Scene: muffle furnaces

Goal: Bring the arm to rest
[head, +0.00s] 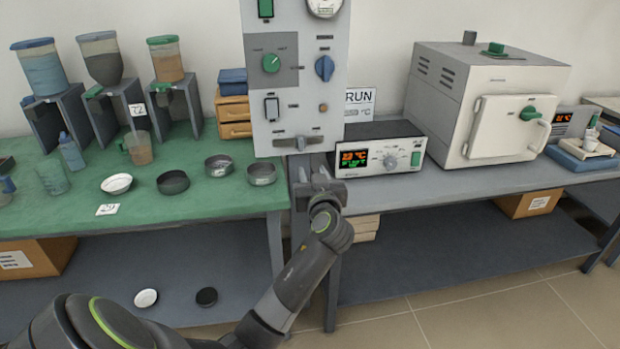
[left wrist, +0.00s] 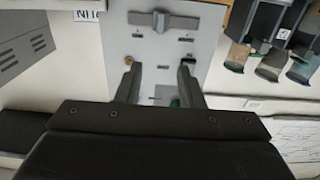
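My left arm reaches up from the bottom of the head view. Its gripper (head: 318,178) is in front of the lower edge of the grey-white control panel (head: 335,100). In the left wrist view the two fingers (left wrist: 158,78) stand apart with nothing between them. The panel (left wrist: 185,48) fills the space beyond them, and its lever handle (left wrist: 160,20) lies past the fingertips, apart from them. My right gripper is in neither view.
A green bench (head: 225,198) with hoppers, bowls and a jug stands left. A grey bench (head: 400,192) on the right carries a lit controller box (head: 380,152) and a closed white furnace (head: 480,100). Open floor (head: 480,315) shows at lower right.

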